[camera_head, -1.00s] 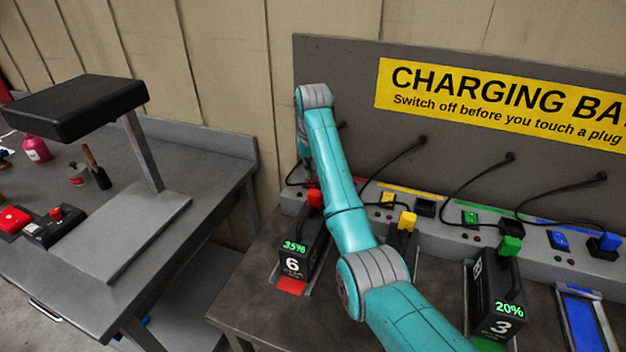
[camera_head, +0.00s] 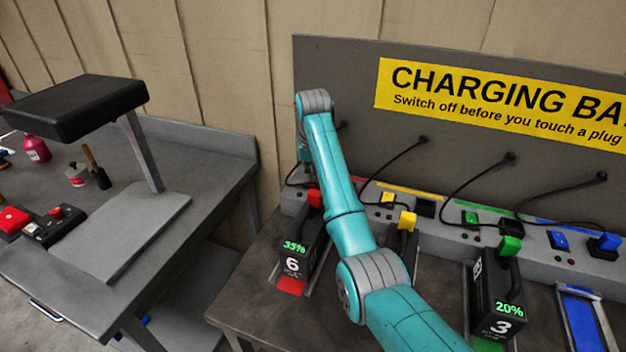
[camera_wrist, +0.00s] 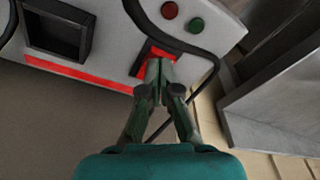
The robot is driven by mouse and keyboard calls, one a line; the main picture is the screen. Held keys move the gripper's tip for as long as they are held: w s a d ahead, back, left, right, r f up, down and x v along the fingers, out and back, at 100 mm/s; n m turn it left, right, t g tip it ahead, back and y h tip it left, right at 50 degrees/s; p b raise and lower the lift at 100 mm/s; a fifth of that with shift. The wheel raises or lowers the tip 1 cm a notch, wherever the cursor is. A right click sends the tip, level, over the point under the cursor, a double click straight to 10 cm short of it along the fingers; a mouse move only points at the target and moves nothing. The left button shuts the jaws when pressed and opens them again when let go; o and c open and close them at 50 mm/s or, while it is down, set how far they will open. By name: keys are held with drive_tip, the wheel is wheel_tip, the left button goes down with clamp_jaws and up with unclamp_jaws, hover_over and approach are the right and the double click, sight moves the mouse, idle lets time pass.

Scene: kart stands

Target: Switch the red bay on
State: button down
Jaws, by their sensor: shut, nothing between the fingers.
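The red switch (camera_wrist: 155,56) sits in a dark frame on the grey charging panel, beside the red stripe (camera_wrist: 85,74), in the wrist view. My gripper (camera_wrist: 158,64) is shut and empty, with its fingertips at the switch and covering part of it. I cannot tell whether they touch or press it, nor which way it is tipped. A red lamp (camera_wrist: 169,10) and a green lamp (camera_wrist: 196,26) are beyond it; neither clearly glows. In the head view, battery 6 (camera_head: 296,255) stands in the red bay, reading 35%, with a red plug (camera_head: 315,198) at its top. My arm hides the gripper there.
A square black socket (camera_wrist: 57,38) is left of the switch, and a black cable loops close to my fingers. Yellow (camera_head: 388,199), green (camera_head: 469,217) and blue (camera_head: 558,240) switches line the panel rightward. Battery 3 (camera_head: 497,300) stands right of my arm. A grey workbench (camera_head: 200,150) is left.

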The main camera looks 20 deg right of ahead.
drive_tip(key=shift+f, duration=0.3)
drive_tip(key=shift+r, duration=3.5)
